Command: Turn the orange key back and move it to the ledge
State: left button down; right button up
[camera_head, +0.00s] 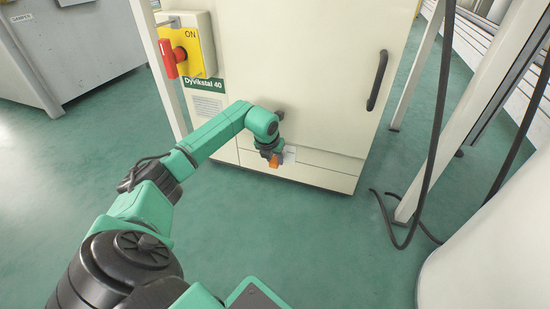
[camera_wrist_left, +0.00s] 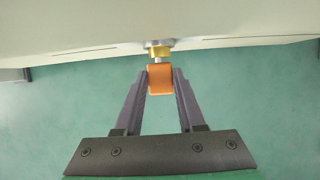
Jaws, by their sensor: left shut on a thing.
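The orange key (camera_wrist_left: 160,77) is between the two fingers of my left gripper (camera_wrist_left: 160,80) in the left wrist view. The gripper is shut on it. A brass-coloured piece (camera_wrist_left: 159,52) joins the key's far end to the cabinet front. In the head view, the orange key (camera_head: 276,159) shows small at the tip of my left gripper (camera_head: 277,161), low on the front of the cream cabinet (camera_head: 290,70). The ledge cannot be told apart for certain; a seam runs across the lower cabinet front. My right gripper is not in view.
A red switch on a yellow plate (camera_head: 200,45) marked ON is on the cabinet's upper left. A black handle (camera_head: 377,80) is on its right. Black cables (camera_head: 421,190) hang by a pale frame at right. Green floor (camera_head: 300,235) is clear in front.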

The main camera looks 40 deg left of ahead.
pick_arm(q)
jog(key=s+p, duration=0.1)
jog(key=s+d+p, duration=0.1)
jog(key=s, duration=0.2)
jog(key=shift+s+d+p, duration=0.3)
jog(key=shift+d+p, duration=0.05)
jog(key=shift+p, duration=0.05)
dwell(0.4)
